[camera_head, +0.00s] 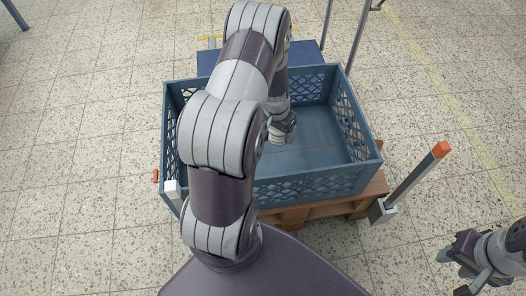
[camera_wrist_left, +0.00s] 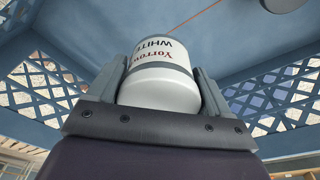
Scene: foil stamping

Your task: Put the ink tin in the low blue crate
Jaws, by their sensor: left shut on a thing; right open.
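The ink tin (camera_wrist_left: 160,92) is white with a grey band and lettering that reads "WHITE", in the left wrist view. My left gripper (camera_wrist_left: 159,76) is shut on it, one finger on each side. The low blue crate (camera_head: 308,186) stands in the middle of the head view. My left wrist reaches into it, and my arm hides the tin and the fingers there. The crate's lattice walls (camera_wrist_left: 290,95) and blue floor surround the tin in the wrist view. I cannot tell whether the tin touches the floor. My right gripper (camera_head: 453,273) is open and empty at lower right.
The crate stands on a wooden pallet (camera_head: 293,216). A grey post with an orange top (camera_head: 418,175) rises at the crate's right front corner. A blue surface (camera_head: 305,53) lies behind the crate. The speckled tile floor (camera_head: 85,150) to the left is clear.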

